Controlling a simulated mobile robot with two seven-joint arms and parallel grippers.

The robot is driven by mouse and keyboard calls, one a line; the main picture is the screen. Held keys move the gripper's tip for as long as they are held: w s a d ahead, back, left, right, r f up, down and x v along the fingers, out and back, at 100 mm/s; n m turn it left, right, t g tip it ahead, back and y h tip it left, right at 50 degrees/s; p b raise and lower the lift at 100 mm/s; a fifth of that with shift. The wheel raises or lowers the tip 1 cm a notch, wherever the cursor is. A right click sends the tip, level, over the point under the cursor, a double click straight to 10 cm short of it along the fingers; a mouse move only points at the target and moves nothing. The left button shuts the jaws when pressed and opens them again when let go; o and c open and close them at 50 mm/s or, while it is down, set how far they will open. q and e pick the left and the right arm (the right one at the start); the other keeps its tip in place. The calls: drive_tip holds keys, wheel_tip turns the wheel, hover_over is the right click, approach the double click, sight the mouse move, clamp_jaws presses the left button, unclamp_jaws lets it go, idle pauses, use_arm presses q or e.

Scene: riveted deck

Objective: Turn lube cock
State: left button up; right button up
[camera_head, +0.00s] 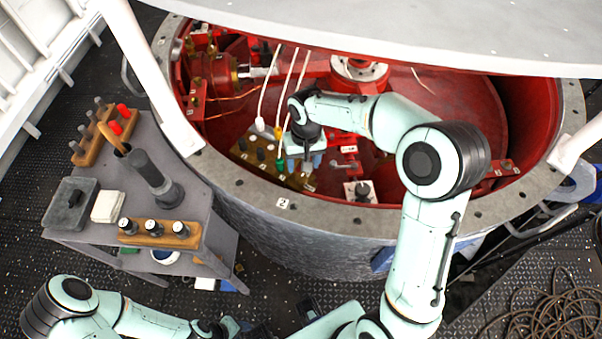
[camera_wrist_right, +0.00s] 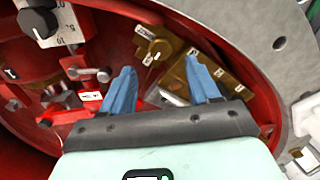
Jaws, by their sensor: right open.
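My right gripper (camera_head: 304,163) reaches down inside the open red housing. A small red fitting with a white tag (camera_head: 348,150) is to the gripper's right. I cannot tell which part is the lube cock. My left arm's hand (camera_head: 232,325) is at the bottom edge, its fingers unclear.
The housing's grey bolted rim (camera_head: 240,188) surrounds the opening, with a raised lid (camera_head: 400,30) above. A dial knob (camera_head: 362,190) sits near the front rim and also shows in the wrist view (camera_wrist_right: 38,22). White cables hang beside the gripper. A tool cart (camera_head: 205,225) stands left.

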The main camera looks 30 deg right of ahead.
sight(301, 176)
wheel_tip(301, 176, down, 7)
drive_tip(key=shift+w+a, duration=0.1)
drive_tip(key=shift+a, duration=0.05)
drive_tip(key=c, duration=1)
